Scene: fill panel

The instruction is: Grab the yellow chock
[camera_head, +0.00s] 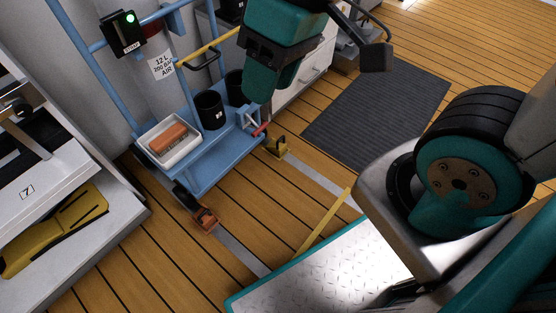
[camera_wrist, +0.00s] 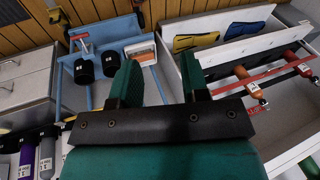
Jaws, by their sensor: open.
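The yellow chock (camera_head: 278,146) sits on the wooden floor at the right end of the blue cart, beside its wheel. It also shows small at the top left of the wrist view (camera_wrist: 57,16). My gripper (camera_head: 266,92) is teal with a dark bracket and hangs above and behind the chock in the head view, apart from it. In the wrist view its two fingers (camera_wrist: 160,72) stand apart with nothing between them. An orange-red chock (camera_head: 206,220) lies by the cart's front left wheel.
The blue cart (camera_head: 222,160) carries black cups (camera_head: 210,110) and a white tray (camera_head: 149,153) with an orange block. A yellow bar (camera_head: 208,47) crosses near my gripper. White drawers (camera_head: 312,70) stand behind. A dark mat (camera_head: 385,112) and open floor lie to the right.

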